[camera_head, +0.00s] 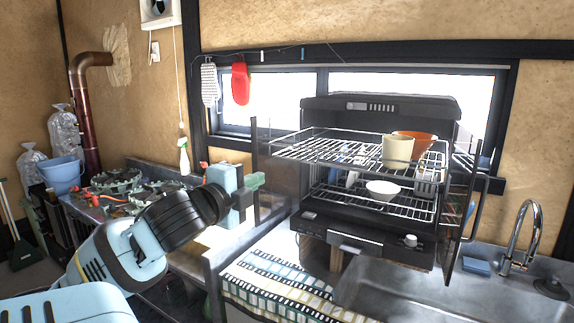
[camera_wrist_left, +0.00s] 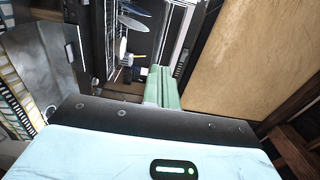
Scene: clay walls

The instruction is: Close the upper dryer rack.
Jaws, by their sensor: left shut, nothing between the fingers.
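The dish dryer (camera_head: 380,105) is a dark cabinet standing beside the sink. Its upper rack (camera_head: 322,150) is a wire shelf that juts out of the front, with a cream cup (camera_head: 397,152) and an orange bowl (camera_head: 424,142) on its right side. Its lower rack (camera_head: 345,195) holds a white bowl (camera_head: 382,189). My left gripper (camera_head: 254,183) is shut and empty, left of the dryer and lower than the upper rack, apart from it in the picture. Its green fingers (camera_wrist_left: 163,88) point toward the dryer's interior in the left wrist view. My right gripper is not in view.
Dark door panels with handles stand open at the dryer's left (camera_head: 262,148) and right (camera_head: 462,210). The sink (camera_head: 400,295) and faucet (camera_head: 522,235) lie at the right. A patterned cloth (camera_head: 275,275) hangs in front. A cluttered stove (camera_head: 115,185) is at left.

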